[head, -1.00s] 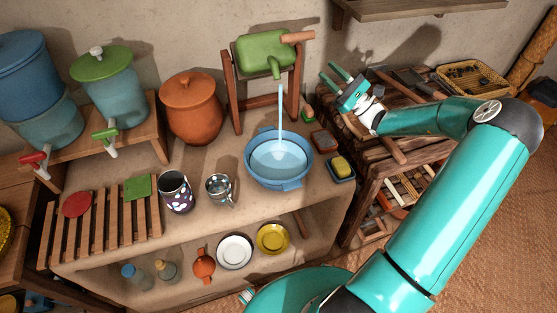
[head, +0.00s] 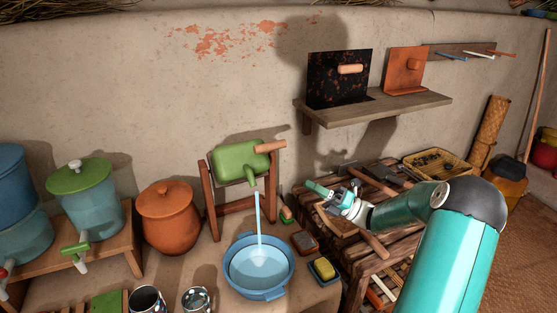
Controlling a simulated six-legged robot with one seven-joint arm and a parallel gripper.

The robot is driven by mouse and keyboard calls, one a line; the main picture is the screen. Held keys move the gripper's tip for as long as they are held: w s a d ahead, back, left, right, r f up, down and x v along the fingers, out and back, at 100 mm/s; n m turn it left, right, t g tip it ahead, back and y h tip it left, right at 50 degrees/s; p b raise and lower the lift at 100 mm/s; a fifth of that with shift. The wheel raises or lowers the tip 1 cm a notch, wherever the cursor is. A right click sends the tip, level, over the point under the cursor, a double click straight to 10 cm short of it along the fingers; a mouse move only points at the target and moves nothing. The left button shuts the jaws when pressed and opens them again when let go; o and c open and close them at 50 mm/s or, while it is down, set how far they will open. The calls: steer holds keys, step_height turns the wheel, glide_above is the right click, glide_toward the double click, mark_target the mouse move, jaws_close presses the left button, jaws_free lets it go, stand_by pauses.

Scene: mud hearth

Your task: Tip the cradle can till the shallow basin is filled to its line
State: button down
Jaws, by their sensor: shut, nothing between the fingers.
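The green cradle can (head: 238,163) hangs tilted in its wooden stand (head: 210,200), spout down, with a wooden handle (head: 270,147) at its right. A thin pale stream of water (head: 258,222) falls from the spout into the shallow blue basin (head: 238,282) below. Water lies in the basin under a visible band of inner wall; I cannot make out the fill line. My gripper (head: 317,188) is shut and empty, to the right of the can and below its handle, touching neither can nor basin.
A slatted wooden rack (head: 372,250) stands right of the counter, beneath my arm. A wall shelf (head: 385,110) juts out above it. A yellow sponge in a dark dish (head: 324,269) sits right of the basin. A clay pot (head: 168,215) stands left of the can.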

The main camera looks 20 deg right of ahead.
steer(key=w+a+r+m, duration=0.1)
steer(key=w+a+r, duration=0.5)
steer(key=w+a, duration=0.1)
steer(key=shift+w+r, duration=0.3)
steer(key=shift+w, duration=0.5)
